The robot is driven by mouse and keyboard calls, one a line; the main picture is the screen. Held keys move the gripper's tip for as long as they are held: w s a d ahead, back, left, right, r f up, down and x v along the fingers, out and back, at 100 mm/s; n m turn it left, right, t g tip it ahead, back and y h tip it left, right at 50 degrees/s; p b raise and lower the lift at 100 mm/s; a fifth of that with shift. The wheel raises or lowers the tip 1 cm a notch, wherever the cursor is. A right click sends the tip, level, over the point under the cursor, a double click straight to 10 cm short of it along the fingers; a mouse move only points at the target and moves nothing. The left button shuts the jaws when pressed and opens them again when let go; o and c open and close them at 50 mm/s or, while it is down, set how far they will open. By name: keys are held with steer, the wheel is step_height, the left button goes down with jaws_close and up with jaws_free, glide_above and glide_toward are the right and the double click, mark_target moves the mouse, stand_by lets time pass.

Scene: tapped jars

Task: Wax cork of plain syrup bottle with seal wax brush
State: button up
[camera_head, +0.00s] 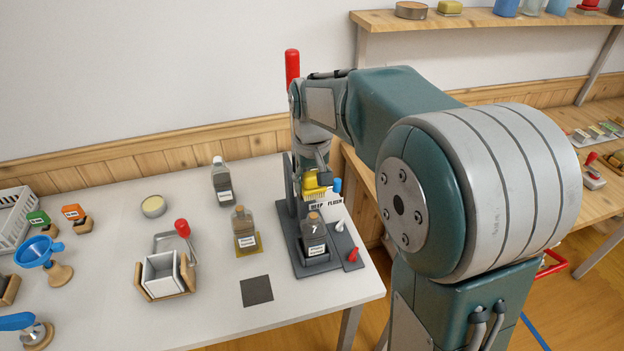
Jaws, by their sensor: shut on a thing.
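My gripper (313,172) is small and partly hidden by my own arm. It is above the dark stand (283,228), shut on what looks like a yellow item (314,186); I cannot tell if this is the seal wax brush. Just below, a corked bottle (314,232) with a white label stands upright in the stand. The yellow item appears above the cork; I cannot tell any contact. An amber corked bottle (243,224) stands on a yellow mat to the left. A bottle with a pale top (221,178) stands behind it. Their labels are too small to read.
A wooden-sided holder (163,276), a red-knobbed tool (182,228), a round tin (153,206) and a blue funnel (40,252) lie left. The front table around the dark square (256,291) is clear.

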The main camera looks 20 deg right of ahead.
steer(key=shift+f, duration=2.55)
steer(key=shift+r, duration=0.1)
steer(key=shift+s, duration=1.15)
steer(key=shift+f, duration=0.9)
steer(key=w, duration=0.4)
steer(key=shift+w, duration=0.25)
